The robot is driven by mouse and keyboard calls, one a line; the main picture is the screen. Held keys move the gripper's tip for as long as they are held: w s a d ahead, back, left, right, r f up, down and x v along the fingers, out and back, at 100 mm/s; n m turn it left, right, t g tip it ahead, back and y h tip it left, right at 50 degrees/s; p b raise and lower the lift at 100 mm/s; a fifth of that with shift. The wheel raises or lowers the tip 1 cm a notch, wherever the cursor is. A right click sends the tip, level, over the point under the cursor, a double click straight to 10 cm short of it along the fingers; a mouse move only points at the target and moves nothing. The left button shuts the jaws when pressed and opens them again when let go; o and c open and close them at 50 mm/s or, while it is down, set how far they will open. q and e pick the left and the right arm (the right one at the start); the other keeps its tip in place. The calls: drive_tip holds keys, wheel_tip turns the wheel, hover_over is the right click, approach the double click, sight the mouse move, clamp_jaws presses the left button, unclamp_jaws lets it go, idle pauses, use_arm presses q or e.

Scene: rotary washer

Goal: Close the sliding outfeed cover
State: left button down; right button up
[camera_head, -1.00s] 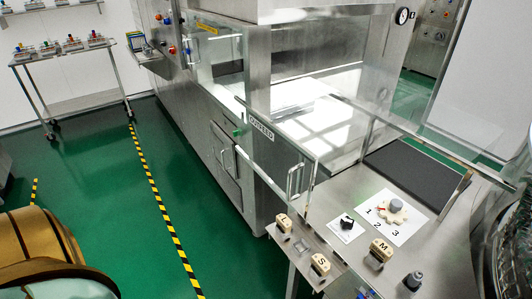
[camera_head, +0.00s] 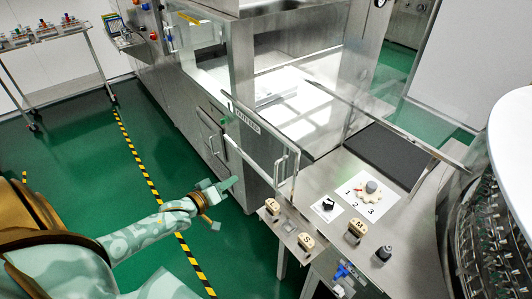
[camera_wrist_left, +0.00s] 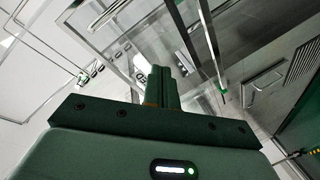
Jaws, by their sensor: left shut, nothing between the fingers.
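The outfeed cover is a clear panel with metal edges over the outfeed end of the washer; its upright handle (camera_head: 284,168) is at the panel's near corner. The OUTFEED label (camera_head: 248,122) is on the machine side behind it. My left gripper (camera_head: 229,183) is shut and empty, left of the handle and apart from it, over the green floor. In the left wrist view my shut fingers (camera_wrist_left: 168,78) point towards clear panels and metal bars. Which bar there is the handle, I cannot tell. My right gripper is not in view.
A round glass carousel (camera_head: 480,220) stands at far right. Green floor is free at left.

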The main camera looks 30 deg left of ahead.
use_arm(q)
wheel_tip(320, 180, up, 6)
drive_tip(key=d+n+t+h, duration=0.2)
drive_tip(key=d+n, duration=0.1)
drive_tip(key=n, duration=0.2)
drive_tip(key=n+b, duration=0.1)
approach(274, 143)
drive_tip(key=x, duration=0.4)
drive_tip(key=shift+w+d+f, duration=0.1)
drive_tip(key=shift+w+f, duration=0.05)
drive_tip(key=shift+w, duration=0.05)
drive_tip(key=d, duration=0.1)
drive_tip(key=s+d, duration=0.2)
drive_tip(key=shift+d+f+p, duration=0.2)
drive_tip(key=shift+f+p, duration=0.2)
